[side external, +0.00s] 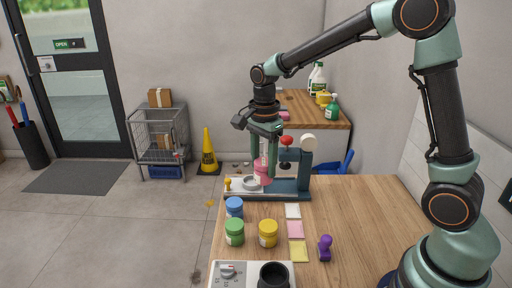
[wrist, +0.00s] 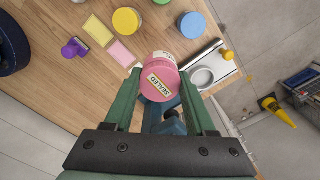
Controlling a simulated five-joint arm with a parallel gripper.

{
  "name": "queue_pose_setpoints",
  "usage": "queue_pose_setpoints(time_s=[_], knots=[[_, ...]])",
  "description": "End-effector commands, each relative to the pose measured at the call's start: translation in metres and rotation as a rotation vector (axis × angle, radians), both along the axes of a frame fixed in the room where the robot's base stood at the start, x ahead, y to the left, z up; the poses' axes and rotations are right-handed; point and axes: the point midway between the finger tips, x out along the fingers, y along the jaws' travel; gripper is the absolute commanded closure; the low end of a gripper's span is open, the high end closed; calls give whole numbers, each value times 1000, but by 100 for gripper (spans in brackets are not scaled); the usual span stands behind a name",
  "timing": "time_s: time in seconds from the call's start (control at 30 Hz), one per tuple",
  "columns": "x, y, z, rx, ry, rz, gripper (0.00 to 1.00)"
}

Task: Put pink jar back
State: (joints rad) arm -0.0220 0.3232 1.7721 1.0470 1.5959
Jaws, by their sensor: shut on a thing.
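The pink jar (side external: 264,170) is between the fingers of my gripper (side external: 264,152), which is shut on it. In the wrist view the jar (wrist: 160,82) shows its pink lid with a "SEALED" label between the two green fingertips. In the side view it is at the teal and white press device (side external: 290,185); I cannot tell whether it touches the device. Front-left on the wooden counter stand a blue jar (side external: 234,208), a green jar (side external: 235,234) and a yellow jar (side external: 268,235). White (side external: 292,211), pink (side external: 295,229) and yellow (side external: 298,252) flat squares lie beside them.
A purple stamp (side external: 325,248) stands right of the squares. A white appliance with a dial (side external: 228,271) and a black cup (side external: 274,274) are at the front edge. The counter's right part (side external: 365,215) is clear. A back counter (side external: 305,112) holds bottles.

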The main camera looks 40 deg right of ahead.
Motion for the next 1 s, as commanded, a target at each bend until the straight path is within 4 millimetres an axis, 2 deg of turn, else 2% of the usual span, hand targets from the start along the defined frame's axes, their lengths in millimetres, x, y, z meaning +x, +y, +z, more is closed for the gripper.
queue_pose_setpoints(time_s=[0.03, 0.2, 0.33, 0.57, 0.8, 1.0], knots=[[-2, 0, -14, 0, 7, 0, 100], [-1, 0, -54, 0, 6, 0, 100], [-1, 0, -78, 0, 5, 0, 100], [0, 0, -95, 0, 1, 0, 100], [-1, 0, -126, 0, 3, 0, 100], [0, 0, -129, 0, -1, 0, 100]])
